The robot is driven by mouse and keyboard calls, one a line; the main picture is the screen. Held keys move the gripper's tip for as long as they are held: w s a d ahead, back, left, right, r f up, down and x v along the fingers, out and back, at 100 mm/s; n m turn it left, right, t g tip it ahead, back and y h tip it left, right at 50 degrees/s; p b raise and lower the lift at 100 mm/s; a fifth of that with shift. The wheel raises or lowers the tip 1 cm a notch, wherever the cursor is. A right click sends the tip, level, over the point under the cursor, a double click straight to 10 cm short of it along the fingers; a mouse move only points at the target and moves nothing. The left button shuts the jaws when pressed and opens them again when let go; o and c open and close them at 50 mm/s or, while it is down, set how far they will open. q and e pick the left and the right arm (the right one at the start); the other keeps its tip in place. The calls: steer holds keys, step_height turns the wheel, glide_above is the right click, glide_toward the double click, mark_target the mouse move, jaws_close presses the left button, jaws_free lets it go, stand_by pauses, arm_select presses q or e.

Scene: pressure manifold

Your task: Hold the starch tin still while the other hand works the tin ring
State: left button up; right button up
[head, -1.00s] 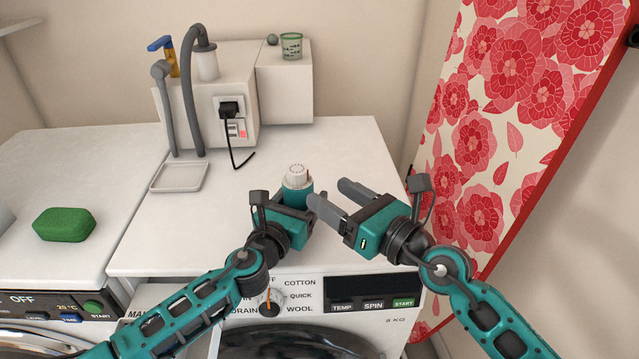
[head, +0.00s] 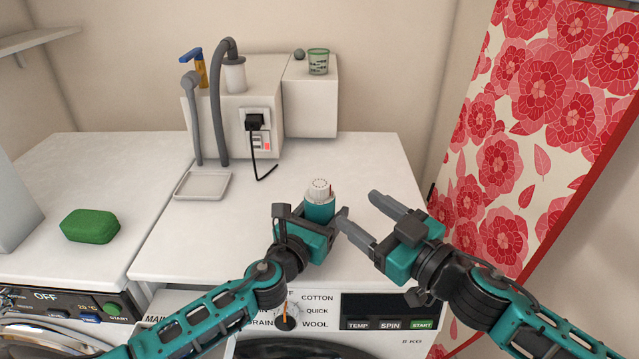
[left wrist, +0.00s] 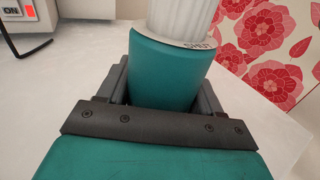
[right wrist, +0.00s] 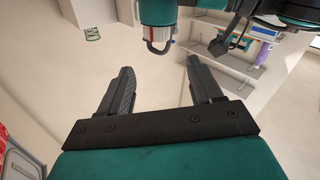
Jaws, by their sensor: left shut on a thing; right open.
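The starch tin (head: 319,206) is a teal cylinder standing on the right-hand washer top. The tin ring (head: 319,190) is the white ribbed cap on its top; in the left wrist view the ring (left wrist: 183,18) sits above a pale band with partly readable lettering. My left gripper (head: 328,222) is shut around the teal body of the tin (left wrist: 168,70), below the ring. My right gripper (head: 362,216) is open and empty, to the right of the tin and apart from it. In the right wrist view its fingers (right wrist: 158,85) are spread, with the tin (right wrist: 157,12) beyond them at the top.
A white box unit (head: 240,125) with a plugged black cord and grey hose stands at the back. A shallow tray (head: 203,186) and a green sponge-like block (head: 90,226) lie to the left. A red floral panel (head: 540,150) rises at the right.

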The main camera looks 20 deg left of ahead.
mark_target(325, 191)
steer(key=w+a, duration=0.2)
steer(key=a, duration=0.1)
steer(key=w+a+m, duration=0.1)
steer(key=w+a, duration=0.1)
steer(key=a, duration=0.1)
steer(key=w+a+m, duration=0.1)
steer(key=w+a, duration=0.1)
steer(key=a, duration=0.1)
steer(key=shift+w+a+f+h, duration=0.3)
steer(key=shift+a, duration=0.1)
steer(key=c, duration=1)
steer(key=shift+s+a+m+t+h, duration=0.1)
steer(key=shift+s+m+t+h, duration=0.05)
steer(key=shift+m+t+h, duration=1.15)
steer(key=shift+m+t, duration=0.4)
steer(key=shift+t, duration=0.1)
steer(key=o, duration=1)
